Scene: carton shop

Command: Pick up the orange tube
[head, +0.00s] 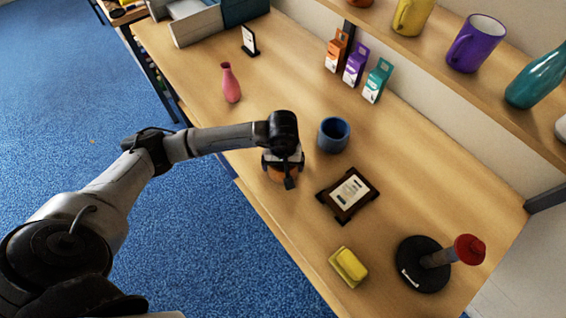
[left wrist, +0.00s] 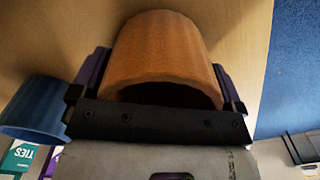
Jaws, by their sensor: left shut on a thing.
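The orange tube (left wrist: 163,50) fills the middle of the left wrist view, its open end facing the camera. It sits between the two fingers of my left gripper (left wrist: 158,95), which is shut on it. In the head view my left gripper (head: 284,172) is over the table near its front edge, and only a small part of the orange tube (head: 275,173) shows beneath it. I cannot tell whether the tube touches the table. My right gripper is not in view.
A blue mug (head: 334,135) stands close to the right of my left gripper. A dark framed card (head: 348,194), a yellow sponge-like block (head: 349,265) and a round black stand (head: 423,264) are nearer. A pink vase (head: 230,84) and small cartons (head: 355,64) stand farther back. A shelf overhangs the right.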

